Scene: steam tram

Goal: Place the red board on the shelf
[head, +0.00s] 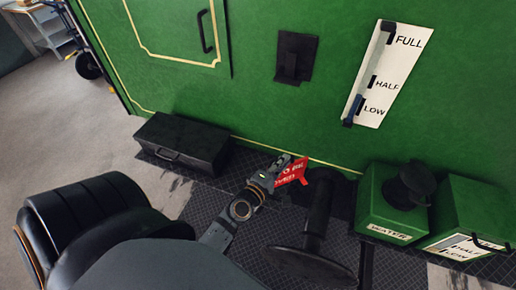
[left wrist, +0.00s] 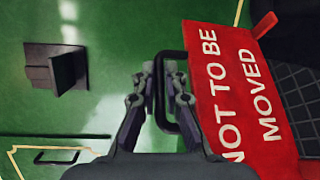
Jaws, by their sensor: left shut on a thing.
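The red board (head: 293,172) hangs in front of the lower green wall, beside a black post in the head view. In the left wrist view the red board (left wrist: 228,60) reads "NOT TO BE MOVED" in white and has a black loop handle at its side. My left gripper (head: 281,168) is shut on that handle; its fingers (left wrist: 160,85) straddle it in the left wrist view. A black bracket with a small ledge (head: 292,67), perhaps the shelf, is fixed higher on the green wall. It also shows in the left wrist view (left wrist: 65,70). My right gripper is not in view.
A black case (head: 183,143) lies by the wall. The black post stands on a round base (head: 312,265). A lever plate (head: 400,60) is on the wall. The wall around the bracket is clear.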

